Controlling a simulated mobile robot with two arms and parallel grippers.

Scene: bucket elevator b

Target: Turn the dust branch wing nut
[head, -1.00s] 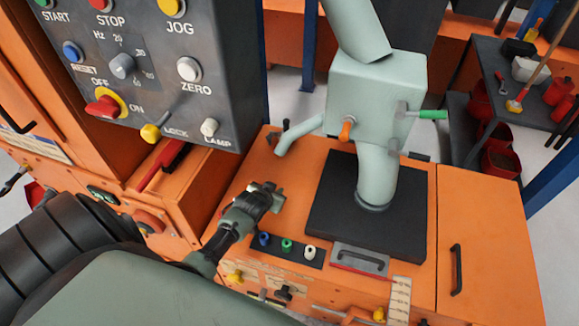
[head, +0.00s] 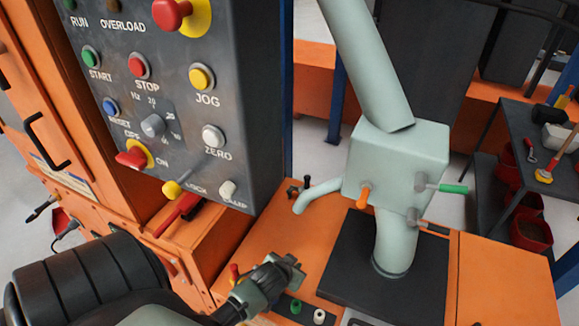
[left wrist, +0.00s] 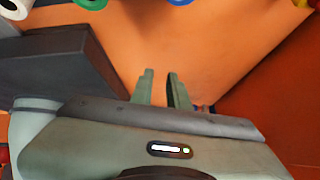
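A pale green curved branch pipe (head: 318,194) leaves the left side of the pale green housing (head: 397,160). Small dark fittings (head: 306,183) stand behind its bend; I cannot tell for sure whether one is the wing nut. My left gripper (head: 292,264) is above the orange deck, nearer to me than the branch pipe and apart from it. In the left wrist view the left gripper (left wrist: 160,80) has its two fingers apart with nothing between them. My right gripper is not in view.
A grey control panel (head: 185,100) overhangs the left side. An orange-handled lever (head: 365,195) and a green-handled lever (head: 452,189) stick out from the housing. A black plate (head: 340,270) lies under it. The orange deck (head: 270,235) is clear between gripper and branch pipe.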

